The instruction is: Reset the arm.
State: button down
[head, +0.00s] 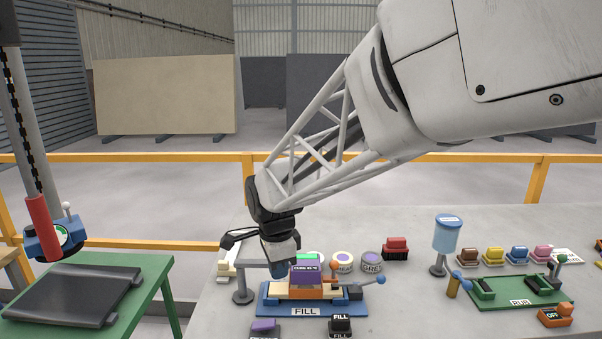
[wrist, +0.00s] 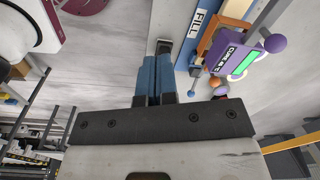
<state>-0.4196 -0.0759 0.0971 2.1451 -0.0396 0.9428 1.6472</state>
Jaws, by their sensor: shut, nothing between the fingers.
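My arm reaches down from the upper right in the head view, and my gripper (head: 277,262) hangs at its end over the left part of the blue FILL station (head: 305,311). In the wrist view my gripper's two blue fingers (wrist: 154,78) are pressed together with nothing between them. A purple unit with a green display (head: 305,275) sits at the FILL station, just right of the gripper in the head view. The unit also shows right of the fingers in the wrist view (wrist: 222,62). I cannot tell the exact gap between fingers and station.
A green BUF station (head: 520,291), a light-blue cup on a stand (head: 446,235) and several small coloured blocks stand on the slab at right. Round tins (head: 344,261) stand behind the FILL station. A purple block (head: 265,327) and a black FILL switch (head: 340,327) lie in front.

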jog(key=s+d+r+n+t, duration=0.2)
jog(key=s+d+n, duration=1.1)
jog(key=s+d, duration=1)
jog(key=shift+s+d+r+n, duration=0.25)
jog(key=shift+s+r+n, duration=0.05)
jog(key=shift+s+r, duration=0.1)
